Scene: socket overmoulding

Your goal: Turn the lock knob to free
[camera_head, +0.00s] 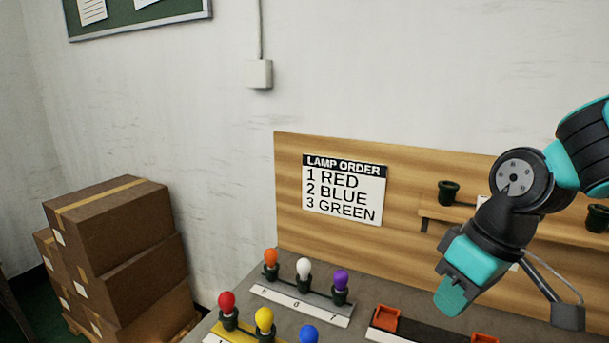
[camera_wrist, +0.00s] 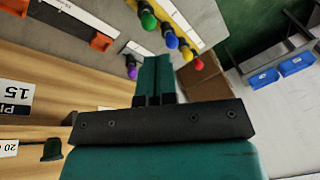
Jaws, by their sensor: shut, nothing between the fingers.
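My gripper (camera_head: 452,299) hangs at the right of the head view, above the grey bench and in front of the wooden back board. Its teal fingers are together with nothing between them. In the wrist view the gripper (camera_wrist: 156,60) also shows shut, its fingers pointing up the picture. I cannot make out a lock knob in either view. Dark green knob-like sockets (camera_head: 448,192) sit on the wooden shelf behind my arm, and one (camera_wrist: 52,150) shows at the lower left of the wrist view.
Coloured lamps stand in rows on the bench, among them a red lamp (camera_head: 227,301) and a purple lamp (camera_head: 341,280). A dark strip with orange blocks (camera_head: 386,318) lies near my gripper. A lamp order sign (camera_head: 343,188) is on the board. Cardboard boxes (camera_head: 115,250) stand left.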

